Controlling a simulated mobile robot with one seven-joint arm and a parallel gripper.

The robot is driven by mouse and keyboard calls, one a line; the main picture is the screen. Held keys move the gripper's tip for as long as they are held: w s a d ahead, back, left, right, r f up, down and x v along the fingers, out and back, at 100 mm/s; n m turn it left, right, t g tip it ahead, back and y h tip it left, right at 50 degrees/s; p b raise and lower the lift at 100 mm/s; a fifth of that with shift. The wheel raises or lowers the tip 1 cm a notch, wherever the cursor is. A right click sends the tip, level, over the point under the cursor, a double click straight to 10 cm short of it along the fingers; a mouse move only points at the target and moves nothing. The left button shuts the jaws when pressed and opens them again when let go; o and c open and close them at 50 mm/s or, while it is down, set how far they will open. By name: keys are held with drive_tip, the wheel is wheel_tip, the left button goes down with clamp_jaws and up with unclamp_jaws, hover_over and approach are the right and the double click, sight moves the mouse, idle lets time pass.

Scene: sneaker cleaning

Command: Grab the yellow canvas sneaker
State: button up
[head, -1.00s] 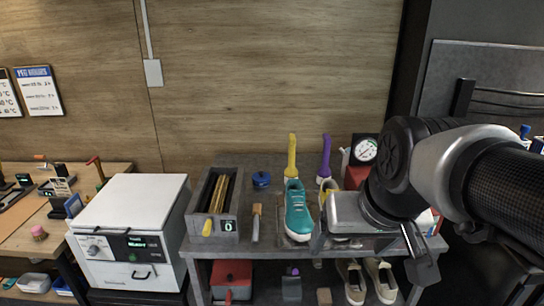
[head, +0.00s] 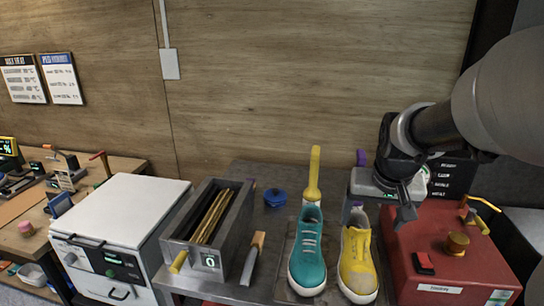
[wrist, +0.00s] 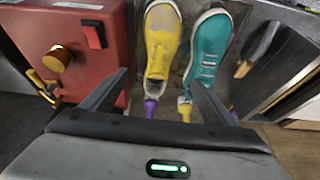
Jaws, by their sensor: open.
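The yellow canvas sneaker (head: 357,262) stands on the grey bench, toe towards me, with a white sole. The teal sneaker (head: 307,255) stands close to its left. My gripper (head: 400,205) is open and empty, behind and to the right of the yellow sneaker in the head view. In the wrist view, the yellow sneaker (wrist: 160,45) lies ahead between the lines of my open fingers (wrist: 157,78), its heel end nearest them. The teal sneaker (wrist: 208,50) is beside it on the right. Nothing touches my fingers.
A red box (head: 445,240) with a brass knob and switch stands close right of the yellow sneaker. Yellow (head: 314,175) and purple (head: 361,157) upright handles stand behind the sneakers.

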drive_tip(key=b, duration=0.2)
approach(359, 243)
drive_tip(key=x, duration=0.5)
drive_tip(key=shift+s+d+f, duration=0.1)
drive_tip(key=shift+s+f, duration=0.05)
drive_tip(key=shift+f, duration=0.3)
drive_tip(key=shift+w+b+x, duration=0.15)
drive_tip(key=shift+x, duration=1.3)
drive_tip(key=shift+w+b+x, duration=0.1)
drive_tip(key=shift+b+x, duration=0.05)
drive_tip(key=shift+x, duration=1.3)
drive_tip(key=shift+r, duration=0.1)
drive_tip(key=shift+c, duration=0.3)
drive_tip(key=shift+r, duration=0.1)
drive_tip(key=c, duration=1.3)
